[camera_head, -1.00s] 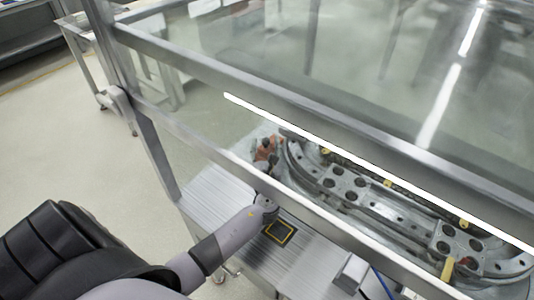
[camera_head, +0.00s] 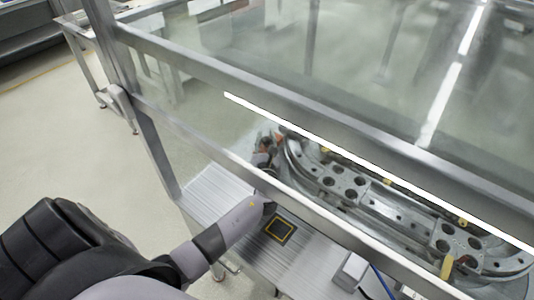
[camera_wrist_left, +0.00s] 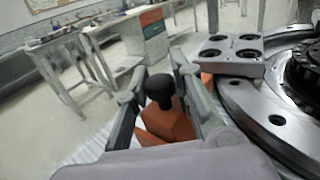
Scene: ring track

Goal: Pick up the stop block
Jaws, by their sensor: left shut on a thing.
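The stop block is an orange block (camera_wrist_left: 168,124) with a black knob on top, seen in the left wrist view between the fingers of my left gripper (camera_wrist_left: 162,92). My left gripper is shut on it. In the head view my left gripper (camera_head: 265,151) is at the left end of the ring track (camera_head: 345,184), inside the frame. Only a little of the orange block (camera_head: 267,144) shows there, and the rest is hidden by the gripper. Whether the block touches the surface below cannot be told. My right gripper is in neither view.
A metal frame with glass panels and rails (camera_head: 230,160) stands around the track, and my left arm reaches in under a rail. A yellow-edged black square (camera_head: 280,230) lies on the ribbed metal surface. In the wrist view, a plate with round holes (camera_wrist_left: 232,54) stands close right of the gripper.

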